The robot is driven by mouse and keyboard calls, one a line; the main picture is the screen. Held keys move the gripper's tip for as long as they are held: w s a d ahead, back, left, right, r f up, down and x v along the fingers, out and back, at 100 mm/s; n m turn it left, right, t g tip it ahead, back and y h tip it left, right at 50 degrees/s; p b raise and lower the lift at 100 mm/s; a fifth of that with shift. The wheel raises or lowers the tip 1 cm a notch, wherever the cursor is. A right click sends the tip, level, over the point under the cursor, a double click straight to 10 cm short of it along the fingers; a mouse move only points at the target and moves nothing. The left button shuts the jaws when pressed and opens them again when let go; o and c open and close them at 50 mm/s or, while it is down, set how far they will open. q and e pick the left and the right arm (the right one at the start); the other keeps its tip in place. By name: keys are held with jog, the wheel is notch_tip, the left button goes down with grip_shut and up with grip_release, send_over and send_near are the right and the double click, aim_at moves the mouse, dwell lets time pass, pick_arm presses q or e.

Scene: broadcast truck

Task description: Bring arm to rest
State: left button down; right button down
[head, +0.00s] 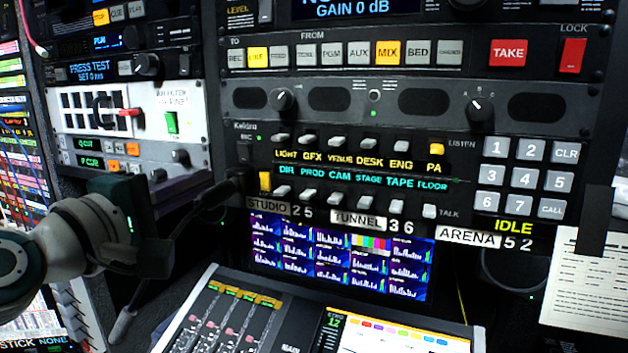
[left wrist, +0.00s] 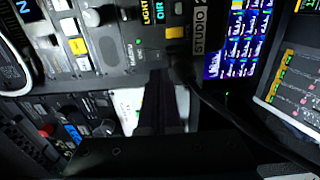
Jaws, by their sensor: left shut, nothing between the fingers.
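My left arm comes in from the left in the head view, and its dark gripper (head: 212,186) points right at the lower left corner of the intercom panel (head: 350,150). The gripper is shut and empty. In the left wrist view its shut fingers (left wrist: 162,78) show as a dark block near the panel's edge, beside a black cable (left wrist: 225,110). Whether the fingers touch the panel or the cable I cannot tell. My right gripper is in neither view.
A mixing console (head: 275,310) with faders lies below, and a screen of small meters (head: 340,255) stands behind it. A white patch unit (head: 125,110) is in the left rack. A printed sheet (head: 590,285) hangs at right. Room around the gripper is tight.

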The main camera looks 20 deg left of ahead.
pick_arm(q)
jog(key=s+d+f+m+g+h+p, duration=0.35)
jog(key=s+d+f+m+g, duration=0.35)
jog(key=s+d+m, duration=0.35)
jog(key=s+a+f+m+g+y+p, duration=0.1)
jog(key=s+m+g+y, duration=0.1)
jog(key=s, duration=0.7)
jog(key=s+a+f+m+g+y+p, duration=0.1)
jog(key=s+m+g+y+p, duration=0.1)
jog(key=s+m+g, duration=0.3)
jog(key=s+m+y, duration=0.1)
jog(key=s, duration=0.3)
jog(key=shift+s+f+g, duration=0.3)
